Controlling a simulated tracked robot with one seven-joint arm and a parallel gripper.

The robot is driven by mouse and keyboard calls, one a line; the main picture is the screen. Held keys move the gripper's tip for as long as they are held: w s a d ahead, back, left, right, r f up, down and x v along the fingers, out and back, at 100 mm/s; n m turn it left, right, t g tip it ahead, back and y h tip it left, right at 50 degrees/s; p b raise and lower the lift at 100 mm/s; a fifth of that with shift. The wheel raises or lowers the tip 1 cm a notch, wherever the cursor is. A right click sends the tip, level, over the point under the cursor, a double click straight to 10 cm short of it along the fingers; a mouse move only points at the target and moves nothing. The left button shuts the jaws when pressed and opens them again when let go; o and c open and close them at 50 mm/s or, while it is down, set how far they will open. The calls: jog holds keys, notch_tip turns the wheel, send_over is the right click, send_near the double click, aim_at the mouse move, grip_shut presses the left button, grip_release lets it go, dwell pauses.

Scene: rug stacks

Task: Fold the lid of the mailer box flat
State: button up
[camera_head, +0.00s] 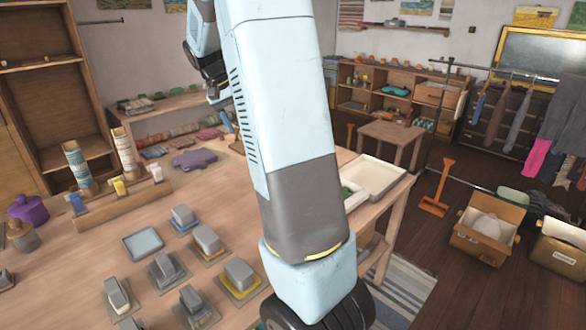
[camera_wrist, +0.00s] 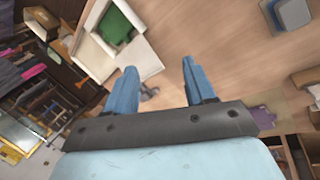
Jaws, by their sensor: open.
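The mailer box is white and stands open at the table's far right corner, partly behind my arm in the head view (camera_head: 378,180). In the wrist view, the white box (camera_wrist: 92,58) is at the upper left, with a green item (camera_wrist: 118,20) in it and a pale flat panel (camera_wrist: 140,58) beside it. I cannot tell exactly how the lid is angled. My gripper (camera_wrist: 160,84) is open, its two blue fingers apart, with no box part between them.
The wooden table (camera_head: 90,265) holds several grey blocks on small mats at the front. A rack with rolls (camera_head: 120,200) and a purple mat (camera_head: 195,158) are further back. A cardboard box (camera_head: 487,235) stands on the floor at right. Bare tabletop (camera_wrist: 215,35) lies right of the mailer box in the wrist view.

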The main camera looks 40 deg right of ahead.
jog(key=w+d+f+m+g+h, duration=0.1)
jog(key=w+d+f+g+h, duration=0.2)
jog(key=f, duration=0.6)
jog(key=w+d+f+m+g+h, duration=0.1)
jog(key=w+d+f+g+h, duration=0.2)
jog(key=w+d+f, duration=0.5)
jog(key=w+d+f+m+g+h, duration=0.2)
jog(key=w+d+f, duration=0.3)
jog(key=f, duration=0.6)
jog(key=shift+w+d+g+h, duration=0.2)
jog(key=shift+w+g+h, duration=0.25)
jog(key=shift+w, duration=0.45)
jog(key=shift+s+d+f, duration=0.15)
jog(key=shift+d+f, duration=0.1)
jog(key=shift+d, duration=0.05)
jog(key=x, duration=1.3)
jog(key=shift+s+d, duration=0.1)
grip_shut()
